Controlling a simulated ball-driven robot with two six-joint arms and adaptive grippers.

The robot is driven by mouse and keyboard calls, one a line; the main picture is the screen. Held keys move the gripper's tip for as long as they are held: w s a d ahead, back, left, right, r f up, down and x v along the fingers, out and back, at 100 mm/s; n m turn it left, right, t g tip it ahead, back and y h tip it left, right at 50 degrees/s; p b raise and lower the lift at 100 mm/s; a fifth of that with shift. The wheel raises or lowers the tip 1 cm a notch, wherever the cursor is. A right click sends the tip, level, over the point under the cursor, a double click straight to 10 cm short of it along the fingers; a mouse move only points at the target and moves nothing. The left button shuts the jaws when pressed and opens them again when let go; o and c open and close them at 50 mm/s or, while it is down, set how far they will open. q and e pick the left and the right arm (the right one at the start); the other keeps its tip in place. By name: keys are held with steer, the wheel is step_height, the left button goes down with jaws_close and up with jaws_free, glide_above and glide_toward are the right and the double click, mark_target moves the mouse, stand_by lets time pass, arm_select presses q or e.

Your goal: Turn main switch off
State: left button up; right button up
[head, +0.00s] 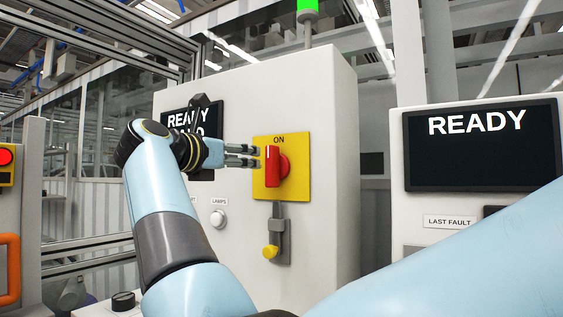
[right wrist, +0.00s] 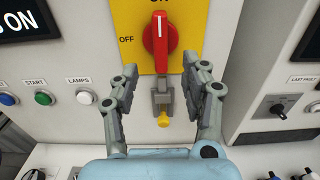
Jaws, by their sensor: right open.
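The main switch is a red rotary handle (head: 272,166) on a yellow plate (head: 263,190) marked ON, on the front of a white cabinet. Its handle stands upright, with its white line toward ON. In the right wrist view the handle (right wrist: 160,42) also stands upright, and OFF is printed to its left. My right gripper (head: 254,155) is open and empty beside the handle in the head view. In the right wrist view its fingers (right wrist: 163,72) are spread, with the handle's lower end between and beyond the tips. Contact cannot be told. My left gripper is out of view.
A grey hasp with a yellow knob (head: 271,252) hangs below the plate. A lamps button (head: 218,218) and a partly covered screen (head: 178,118) are left of it. A READY screen (head: 480,145) stands right. A green beacon (head: 307,6) tops the cabinet.

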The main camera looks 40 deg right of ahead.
mark_target(268, 160)
steer(key=x, duration=0.2)
steer(key=p+x, duration=0.1)
steer(key=x, duration=0.1)
steer(key=p+x, duration=0.1)
steer(key=x, duration=0.1)
steer(key=shift+d+r, duration=0.1)
steer(key=shift+r, duration=0.25)
steer(key=p+x, duration=0.1)
steer(key=x, duration=0.3)
steer(key=shift+w+d+f, duration=0.1)
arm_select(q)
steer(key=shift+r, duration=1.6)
arm_select(e)
steer(key=shift+w+d+f, duration=0.1)
steer(key=shift+w+d, duration=0.1)
steer(key=shift+d, duration=0.2)
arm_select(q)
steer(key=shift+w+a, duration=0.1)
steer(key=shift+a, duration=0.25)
arm_select(e)
jaws_close()
